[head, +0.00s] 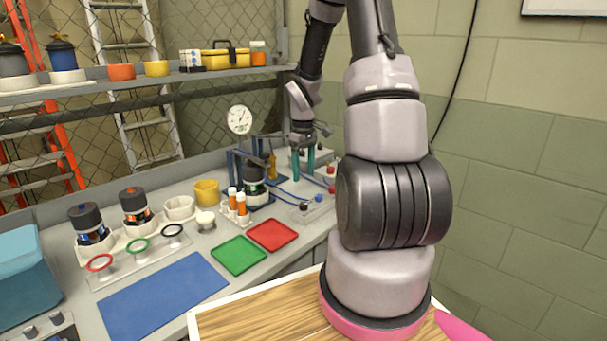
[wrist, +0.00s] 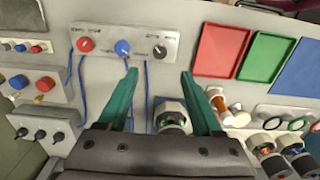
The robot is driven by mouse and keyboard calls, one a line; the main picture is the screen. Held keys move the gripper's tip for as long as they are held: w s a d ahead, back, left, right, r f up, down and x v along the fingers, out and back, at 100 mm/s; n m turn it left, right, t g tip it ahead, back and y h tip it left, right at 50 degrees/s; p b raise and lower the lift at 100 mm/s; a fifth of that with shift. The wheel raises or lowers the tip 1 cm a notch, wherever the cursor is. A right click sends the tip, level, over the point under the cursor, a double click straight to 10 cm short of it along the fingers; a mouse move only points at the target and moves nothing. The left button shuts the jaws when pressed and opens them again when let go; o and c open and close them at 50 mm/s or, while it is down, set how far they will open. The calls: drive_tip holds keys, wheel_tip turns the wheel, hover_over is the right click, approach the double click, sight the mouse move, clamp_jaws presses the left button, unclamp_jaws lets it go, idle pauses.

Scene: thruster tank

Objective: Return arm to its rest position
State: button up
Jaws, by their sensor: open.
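My arm rises from its pink-ringed base in the head view and reaches over the far end of the bench. My gripper (head: 303,170) points down there, with teal fingers spread apart. In the wrist view my gripper (wrist: 159,72) is open, with nothing held between the fingers. A white and dark canister-like unit (wrist: 172,118) shows beyond and between the fingers, apart from them as far as I can tell. The same unit seems to stand in a blue-posted stand (head: 254,185) beside a round gauge (head: 240,119) in the head view.
A knob panel (wrist: 123,45) with blue cables lies beyond the fingertips. A wall stands right.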

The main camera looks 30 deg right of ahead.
drive_tip(key=s+a+r+m+t, duration=0.2)
drive_tip(key=s+a+r, duration=0.1)
drive_tip(key=r, duration=0.6)
drive_tip(key=s+a+r+m+t, duration=0.1)
drive_tip(key=s+a+r+m, duration=0.15)
drive_tip(key=r, duration=0.65)
drive_tip(key=s+a+r+m+t+y, duration=0.1)
drive_tip(key=s+a+r+m+t, duration=0.1)
drive_tip(key=s+a+r, duration=0.2)
drive_tip(key=s+a+r+m+t+y, duration=0.1)
drive_tip(key=s+a+r+m+t, duration=0.1)
drive_tip(key=s+a+r, duration=0.2)
drive_tip(key=s+r, duration=0.3)
drive_tip(key=s, duration=0.3)
drive_tip(key=shift+s+r, duration=0.25)
